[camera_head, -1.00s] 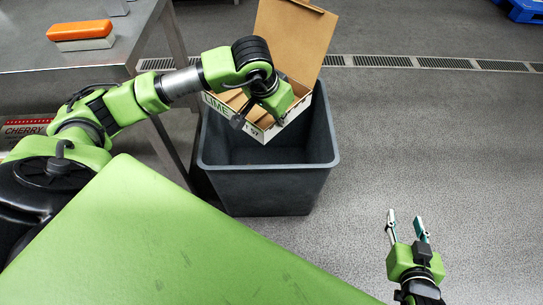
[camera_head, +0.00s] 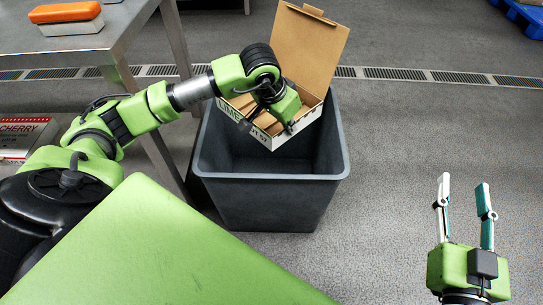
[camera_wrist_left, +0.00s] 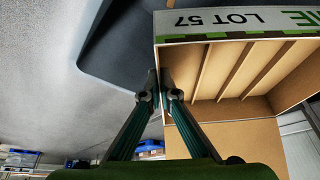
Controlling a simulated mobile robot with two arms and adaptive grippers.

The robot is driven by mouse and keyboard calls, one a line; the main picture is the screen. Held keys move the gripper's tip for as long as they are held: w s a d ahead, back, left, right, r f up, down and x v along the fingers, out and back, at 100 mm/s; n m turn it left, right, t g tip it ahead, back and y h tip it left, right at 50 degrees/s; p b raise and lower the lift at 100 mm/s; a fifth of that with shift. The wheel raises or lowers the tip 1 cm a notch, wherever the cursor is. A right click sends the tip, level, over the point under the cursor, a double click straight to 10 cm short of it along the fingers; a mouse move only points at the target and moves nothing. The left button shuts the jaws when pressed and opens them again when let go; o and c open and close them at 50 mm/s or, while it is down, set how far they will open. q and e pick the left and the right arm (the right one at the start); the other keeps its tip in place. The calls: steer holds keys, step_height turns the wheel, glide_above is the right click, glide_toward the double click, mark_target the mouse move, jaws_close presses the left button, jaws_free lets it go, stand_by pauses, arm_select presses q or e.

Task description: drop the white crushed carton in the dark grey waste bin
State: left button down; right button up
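The white carton (camera_head: 275,141) has an open brown flap (camera_head: 309,50) and brown dividers inside, with "LIME" and "LOT 57" on its wall. It is tilted above the dark grey waste bin (camera_head: 262,203). My left gripper (camera_head: 279,127) is at the carton's near side; its fingertips are hidden in the head view. In the left wrist view its fingers (camera_wrist_left: 158,90) come together at the edge of the carton (camera_wrist_left: 235,25), one on each side of the wall. The bin's rim (camera_wrist_left: 96,62) shows beside it. My right gripper (camera_head: 463,205) is open and empty over the floor.
A steel table (camera_head: 125,20) at the upper left carries an orange and white block (camera_head: 66,16). A box marked "CHERRY" (camera_head: 22,135) is below the table. A blue pallet (camera_head: 525,15) is at the upper right. Floor right of the bin is clear.

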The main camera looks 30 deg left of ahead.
mark_target(290, 137)
arm_select(q)
step_height(290, 137, down, 4)
steer(key=shift+r+b, duration=0.25)
steer(key=shift+b, duration=0.65)
steer(key=shift+f, duration=0.15)
arm_select(e)
steer(key=s+r+t+y, duration=0.2)
steer(key=r+t, duration=0.3)
steer(key=r, duration=0.5)
steer(key=shift+s+a+t, duration=0.25)
steer(key=shift+s+t, duration=0.05)
steer(key=shift+s, duration=0.2)
steer(key=shift+r, duration=0.1)
arm_select(q)
steer(key=c, duration=2.2)
jaws_free()
steer(key=v, duration=1.2)
steer(key=shift+s, duration=0.1)
